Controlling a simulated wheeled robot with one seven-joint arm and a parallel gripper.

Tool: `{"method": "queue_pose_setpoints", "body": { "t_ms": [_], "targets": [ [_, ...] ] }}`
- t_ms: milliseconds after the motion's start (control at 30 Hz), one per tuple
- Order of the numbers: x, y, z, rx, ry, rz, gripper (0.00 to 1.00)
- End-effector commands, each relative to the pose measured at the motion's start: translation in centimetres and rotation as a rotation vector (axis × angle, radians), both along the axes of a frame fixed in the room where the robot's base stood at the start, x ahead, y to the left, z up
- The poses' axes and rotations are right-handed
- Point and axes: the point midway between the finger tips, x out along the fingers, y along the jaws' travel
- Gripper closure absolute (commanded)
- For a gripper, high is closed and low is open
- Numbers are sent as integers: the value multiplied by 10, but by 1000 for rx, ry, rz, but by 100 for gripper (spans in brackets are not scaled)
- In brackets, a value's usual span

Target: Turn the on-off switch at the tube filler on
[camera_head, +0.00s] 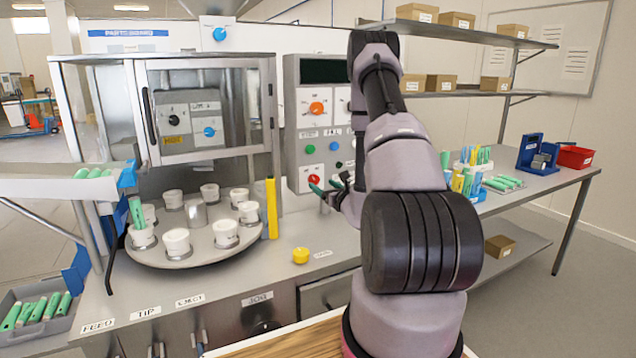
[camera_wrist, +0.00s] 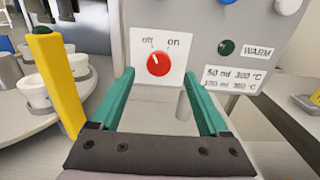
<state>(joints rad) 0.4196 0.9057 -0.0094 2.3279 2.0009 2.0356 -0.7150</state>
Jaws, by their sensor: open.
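The on-off switch is a red round knob (camera_wrist: 158,63) on a white plate marked "off" and "on", on the filler's grey front panel. Its light pointer mark tilts up and left, toward "off". The knob also shows low on the panel in the head view (camera_head: 313,179). My gripper (camera_wrist: 159,76) is open and empty, with one green finger to each side below the knob. The fingertips appear short of the knob, with no contact visible. In the head view my gripper (camera_head: 326,188) is in front of the panel, partly hidden by my arm.
A turntable (camera_head: 165,257) with several white cups stands left of the panel. A yellow upright post (camera_wrist: 55,85) is close to my left finger. A green lamp (camera_wrist: 226,47) marked "WARM" is right of the switch. A yellow round piece (camera_head: 300,255) lies on the bench.

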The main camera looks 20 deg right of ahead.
Motion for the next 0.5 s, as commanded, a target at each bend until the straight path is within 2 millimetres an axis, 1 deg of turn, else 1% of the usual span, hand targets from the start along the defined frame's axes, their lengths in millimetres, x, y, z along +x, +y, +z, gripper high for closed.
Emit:
{"method": "queue_pose_setpoints", "body": {
  "t_ms": [33,100,200,333,500],
  "targets": [
    [10,1,1,-3,-3,3,22],
    [22,1,1,-2,-2,2,22],
    [35,2,0,-2,-1,2,22],
    [46,2,0,-1,-1,1,22],
    [50,2,0,0,0,2,22]
  ]
}}
